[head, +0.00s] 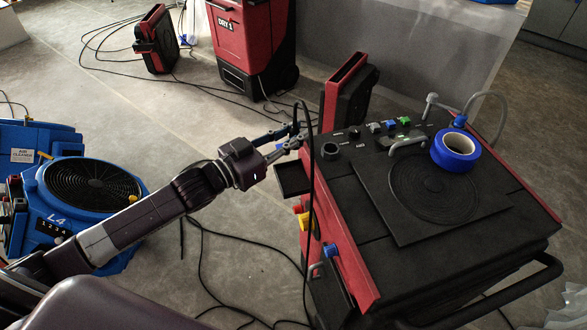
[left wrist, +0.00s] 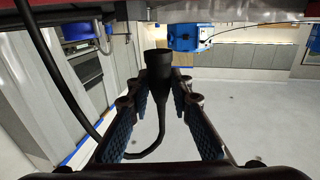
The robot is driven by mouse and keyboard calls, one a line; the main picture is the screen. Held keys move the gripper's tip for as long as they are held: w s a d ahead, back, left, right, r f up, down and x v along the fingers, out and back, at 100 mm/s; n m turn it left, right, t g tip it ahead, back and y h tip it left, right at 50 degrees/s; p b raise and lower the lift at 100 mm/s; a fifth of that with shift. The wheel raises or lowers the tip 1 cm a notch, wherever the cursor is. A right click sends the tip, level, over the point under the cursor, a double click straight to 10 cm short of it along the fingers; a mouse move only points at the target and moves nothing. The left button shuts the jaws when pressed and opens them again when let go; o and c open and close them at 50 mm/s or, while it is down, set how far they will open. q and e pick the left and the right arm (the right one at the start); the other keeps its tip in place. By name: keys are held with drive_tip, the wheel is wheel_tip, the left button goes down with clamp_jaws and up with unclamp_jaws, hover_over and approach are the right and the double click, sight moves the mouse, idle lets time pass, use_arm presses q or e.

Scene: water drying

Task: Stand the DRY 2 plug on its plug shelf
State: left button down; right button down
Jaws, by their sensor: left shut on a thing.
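My left gripper (head: 288,138) is shut on a black plug beside the left edge of the red and black machine. The fingers cover most of the plug in the head view. In the left wrist view the black plug (left wrist: 157,68) sits between the fingertips (left wrist: 156,90), wide end toward the top of the picture, and its cable curls down from the narrow end. A small dark shelf (head: 293,179) juts from the machine's left side, just below the gripper; the plug is apart from it. I cannot read a label on the plug. My right gripper is not in view.
The machine's black top (head: 375,215) carries knobs and a blue tape roll (head: 455,150). A black cable hangs past the shelf. A red DRY 1 unit (head: 240,45) stands behind. A blue fan unit (head: 95,190) stands at left. Loose cables cross the floor.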

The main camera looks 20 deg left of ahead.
use_arm(q)
wheel_tip(320, 180, down, 8)
drive_tip(key=shift+a+r, duration=0.1)
drive_tip(key=shift+f, duration=0.7)
wheel_tip(320, 180, down, 3)
drive_tip(key=shift+f, duration=0.1)
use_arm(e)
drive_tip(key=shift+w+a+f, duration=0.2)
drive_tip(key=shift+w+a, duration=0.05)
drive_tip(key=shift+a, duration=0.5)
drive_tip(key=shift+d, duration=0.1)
use_arm(q)
drive_tip(key=shift+b, duration=0.3)
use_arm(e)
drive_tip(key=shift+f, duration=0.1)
use_arm(q)
drive_tip(key=shift+f, duration=0.2)
drive_tip(key=c, duration=2)
unclamp_jaws()
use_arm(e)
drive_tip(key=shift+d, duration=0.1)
